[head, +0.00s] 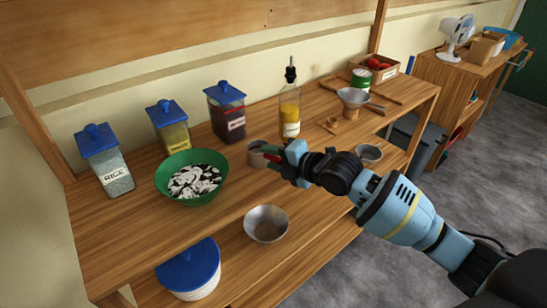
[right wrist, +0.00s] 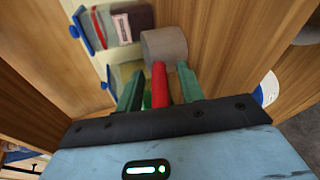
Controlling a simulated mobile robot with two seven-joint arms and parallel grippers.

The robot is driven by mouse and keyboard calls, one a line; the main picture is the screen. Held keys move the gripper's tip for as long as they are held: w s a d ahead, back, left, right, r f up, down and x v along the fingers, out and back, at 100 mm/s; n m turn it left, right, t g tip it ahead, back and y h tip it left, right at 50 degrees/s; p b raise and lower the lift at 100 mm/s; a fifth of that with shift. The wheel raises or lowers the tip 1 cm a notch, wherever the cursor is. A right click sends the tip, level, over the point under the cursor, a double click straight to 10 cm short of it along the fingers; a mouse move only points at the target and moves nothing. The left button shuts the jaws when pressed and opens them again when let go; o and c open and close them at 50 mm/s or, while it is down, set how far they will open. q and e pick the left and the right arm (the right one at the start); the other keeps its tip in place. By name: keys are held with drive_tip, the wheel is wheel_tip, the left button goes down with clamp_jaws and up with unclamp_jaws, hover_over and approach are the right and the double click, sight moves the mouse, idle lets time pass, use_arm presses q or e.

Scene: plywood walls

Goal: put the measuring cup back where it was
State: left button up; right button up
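The grey measuring cup (head: 254,156) stands on the wooden worktop, right of the green bowl, partly hidden by my right gripper (head: 282,155). In the right wrist view the cup (right wrist: 165,46) lies just beyond the fingertips, and its red handle (right wrist: 159,85) runs back between them. My right gripper (right wrist: 159,86) is open around the handle, with a gap visible on each side. The green bowl (head: 173,190) holds white and dark contents. My left gripper is in neither view.
Blue-lidded jars of rice (head: 115,181), yellow contents (head: 175,137) and dark contents (head: 232,126) line the back. A bottle (head: 290,117) stands behind my gripper.

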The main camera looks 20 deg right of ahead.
drive_tip(key=shift+r, duration=0.1)
drive_tip(key=shift+r, duration=0.15)
drive_tip(key=v, duration=1.2)
drive_tip(key=shift+f, duration=0.2)
